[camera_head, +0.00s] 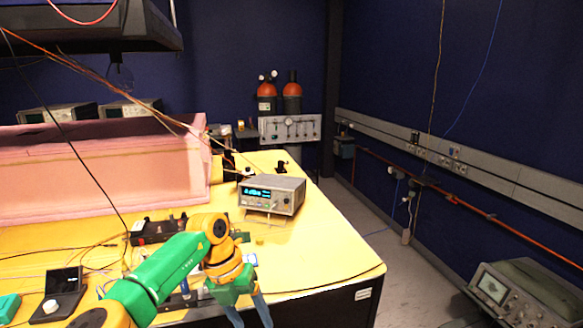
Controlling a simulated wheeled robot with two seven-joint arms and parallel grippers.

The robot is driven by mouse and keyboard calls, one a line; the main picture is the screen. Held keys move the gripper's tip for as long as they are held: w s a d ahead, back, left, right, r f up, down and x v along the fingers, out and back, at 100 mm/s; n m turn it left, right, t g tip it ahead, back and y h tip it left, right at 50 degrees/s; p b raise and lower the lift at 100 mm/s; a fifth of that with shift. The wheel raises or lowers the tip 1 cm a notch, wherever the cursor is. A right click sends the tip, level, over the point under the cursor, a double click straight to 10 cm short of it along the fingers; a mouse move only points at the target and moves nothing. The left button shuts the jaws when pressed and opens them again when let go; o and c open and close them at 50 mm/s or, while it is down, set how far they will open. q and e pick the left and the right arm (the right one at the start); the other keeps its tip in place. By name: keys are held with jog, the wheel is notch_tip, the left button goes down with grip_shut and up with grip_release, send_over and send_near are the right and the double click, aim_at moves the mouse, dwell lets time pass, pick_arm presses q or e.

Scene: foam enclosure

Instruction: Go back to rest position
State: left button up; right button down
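My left arm, green and yellow, comes in from the lower left over the front of the yellow table (335,240). My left gripper (250,318) points down at the table's front edge, in front of its dark side. Its two blue-grey fingers are spread apart, and I see nothing between them. The fingertips are close to the bottom of the picture. My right gripper and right arm are not in view.
A grey instrument with a lit display (272,194) stands on the table. A pink foam enclosure (100,175) is behind left. Cables and small devices lie left of the arm. An oscilloscope (525,292) is at lower right. The table's right part is bare.

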pick_arm(q)
jog(key=s+d+f+n+t+h, duration=0.1)
jog(key=d+f+n+t+h, duration=0.1)
jog(key=d+f+n+h, duration=0.4)
jog(key=s+d+f+n+t+h, duration=0.1)
jog(key=d+f+n+h, duration=0.15)
jog(key=d+h, duration=0.4)
jog(key=a+f+n+t+y, duration=0.3)
jog(key=f+n+t, duration=0.1)
jog(key=f+n, duration=0.2)
jog(key=a+f+n+t+y, duration=0.3)
jog(key=f+n+t, duration=0.1)
jog(key=f+n, duration=0.2)
jog(key=s+a+f+n+g+y, duration=0.2)
jog(key=s+a+f+n+y, duration=0.65)
jog(key=s+f, duration=0.5)
jog(key=s+a+f+n+g, duration=0.2)
jog(key=s+a+f, duration=0.1)
jog(key=s, duration=0.5)
jog(key=s+a+f+n+g+y, duration=0.1)
jog(key=s+a+f+n+g, duration=0.1)
jog(key=s, duration=0.6)
jog(key=s+a+f+n+g, duration=0.2)
jog(key=s+a+f+g, duration=0.1)
jog(key=s, duration=0.5)
jog(key=shift+a+f, duration=0.45)
jog(key=shift+f, duration=0.25)
